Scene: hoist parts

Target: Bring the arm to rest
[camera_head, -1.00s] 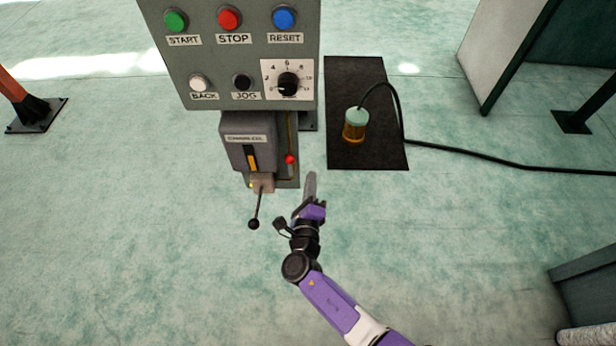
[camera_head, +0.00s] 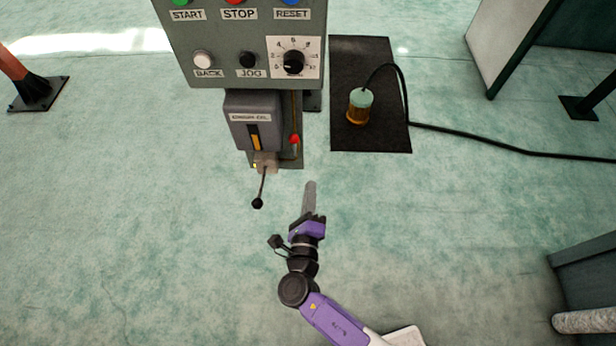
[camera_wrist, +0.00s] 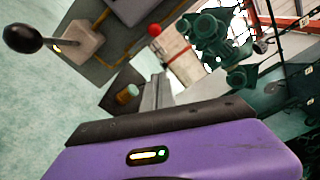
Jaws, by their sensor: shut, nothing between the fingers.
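My purple and black arm reaches up from the bottom of the head view. My gripper (camera_head: 309,196) is shut and empty, with its grey fingers together. It is over open floor, below and to the right of the control box (camera_head: 254,121) and apart from it. The black ball-ended lever (camera_head: 258,202) of that box hangs to the left of my gripper. In the wrist view my closed fingers (camera_wrist: 160,92) point away past the purple housing, and the lever ball (camera_wrist: 22,38) is at the upper left.
A grey button panel (camera_head: 240,45) stands above the control box. A red-knobbed slider (camera_head: 294,139) is at its right side. A green-topped amber lamp (camera_head: 359,106) sits on a black mat (camera_head: 383,140), with a black cable (camera_head: 480,144) trailing right.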

